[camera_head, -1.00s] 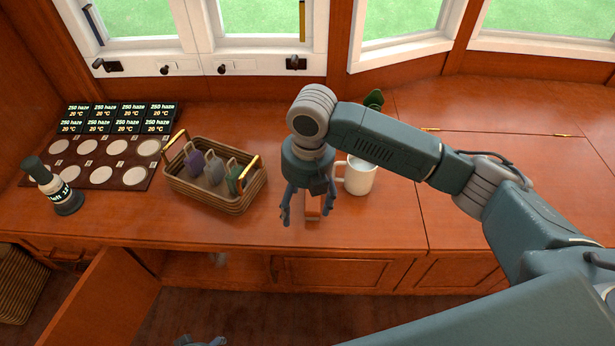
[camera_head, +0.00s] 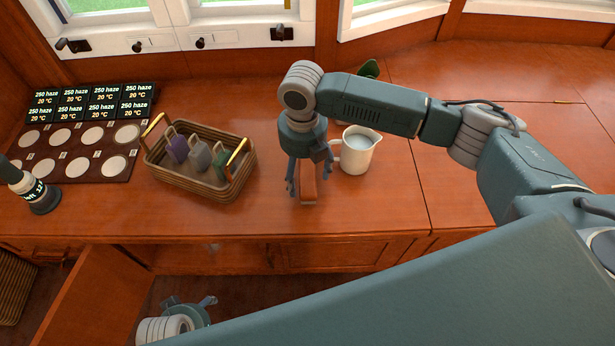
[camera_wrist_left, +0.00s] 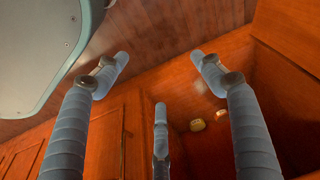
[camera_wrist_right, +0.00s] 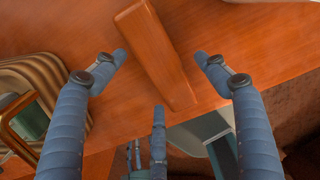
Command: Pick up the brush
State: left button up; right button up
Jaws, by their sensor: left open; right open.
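The brush seems to be the orange-brown wooden bar (camera_head: 308,190) lying near the front edge of the counter, left of the white mug. Its bristles cannot be made out. My right gripper (camera_head: 308,178) points down over it, fingers open, one on each side. In the right wrist view the bar (camera_wrist_right: 155,50) lies between the spread fingertips (camera_wrist_right: 163,60), slightly tilted, with gaps on both sides. My left gripper (camera_head: 192,302) is low in front of the counter, by the open cabinet door. The left wrist view shows its fingers (camera_wrist_left: 160,58) open and empty.
The white mug (camera_head: 356,156) holds liquid and stands close right of my right gripper. A wicker basket (camera_head: 205,188) with several tags stands to the left. A board with pale discs (camera_head: 78,150) and a dark bottle (camera_head: 36,190) are farther left. An open cabinet door (camera_head: 90,300) juts out below.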

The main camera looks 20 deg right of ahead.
aim_at(304, 175)
jog(key=shift+f, duration=0.95)
pick_arm(q)
jog(key=shift+w+r, duration=0.1)
jog(key=shift+r, duration=0.65)
pick_arm(e)
jog(key=shift+c, duration=0.5)
jog(key=shift+w, duration=0.1)
jog(key=c, duration=1.3)
jog(key=shift+r, duration=0.1)
jog(key=shift+r, duration=0.6)
pick_arm(q)
notch_tip(304, 175, down, 7)
jog(key=s+p, duration=0.2)
jog(key=shift+f, duration=0.2)
pick_arm(e)
notch_tip(304, 175, up, 9)
jog(key=shift+f, duration=0.15)
pick_arm(q)
jog(key=shift+s+a, duration=0.1)
